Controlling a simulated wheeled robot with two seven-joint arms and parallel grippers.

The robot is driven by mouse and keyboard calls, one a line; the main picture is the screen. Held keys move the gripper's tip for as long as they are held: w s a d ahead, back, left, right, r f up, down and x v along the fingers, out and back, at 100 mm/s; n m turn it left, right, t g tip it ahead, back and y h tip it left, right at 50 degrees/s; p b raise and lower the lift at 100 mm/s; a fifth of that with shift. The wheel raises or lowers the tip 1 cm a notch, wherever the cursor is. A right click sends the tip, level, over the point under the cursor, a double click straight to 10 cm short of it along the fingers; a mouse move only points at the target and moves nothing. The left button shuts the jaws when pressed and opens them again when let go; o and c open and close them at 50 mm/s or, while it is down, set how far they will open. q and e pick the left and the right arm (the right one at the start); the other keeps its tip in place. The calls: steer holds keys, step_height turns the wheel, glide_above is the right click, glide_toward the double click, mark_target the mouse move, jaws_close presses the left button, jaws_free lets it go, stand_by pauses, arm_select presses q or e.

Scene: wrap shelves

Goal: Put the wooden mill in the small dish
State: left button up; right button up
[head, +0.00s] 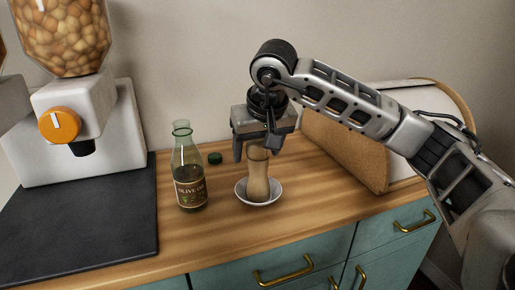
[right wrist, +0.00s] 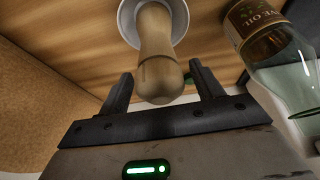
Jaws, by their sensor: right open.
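The wooden mill (head: 258,180) stands upright in the small dish (head: 270,199) on the wooden counter in the head view. My right gripper (head: 257,152) is just above and around the mill's top, pointing down. In the right wrist view the mill (right wrist: 157,50) runs from the white dish (right wrist: 180,12) toward my right gripper (right wrist: 162,88). The two fingers are apart, with gaps on both sides of the mill's rounded end, so the gripper is open. My left gripper is in neither view.
An olive oil bottle (head: 189,180) stands just left of the dish, with a green cap (head: 215,158) behind it. A dark mat (head: 80,225) and a dispenser (head: 95,130) are at left. A bread box (head: 345,150) is at right. The counter in front of the dish is clear.

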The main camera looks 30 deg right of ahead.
arm_select(q)
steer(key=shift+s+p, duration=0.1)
steer(key=shift+p, duration=0.5)
arm_select(e)
steer(key=v, duration=1.2)
steer(key=shift+s+a+f, duration=0.1)
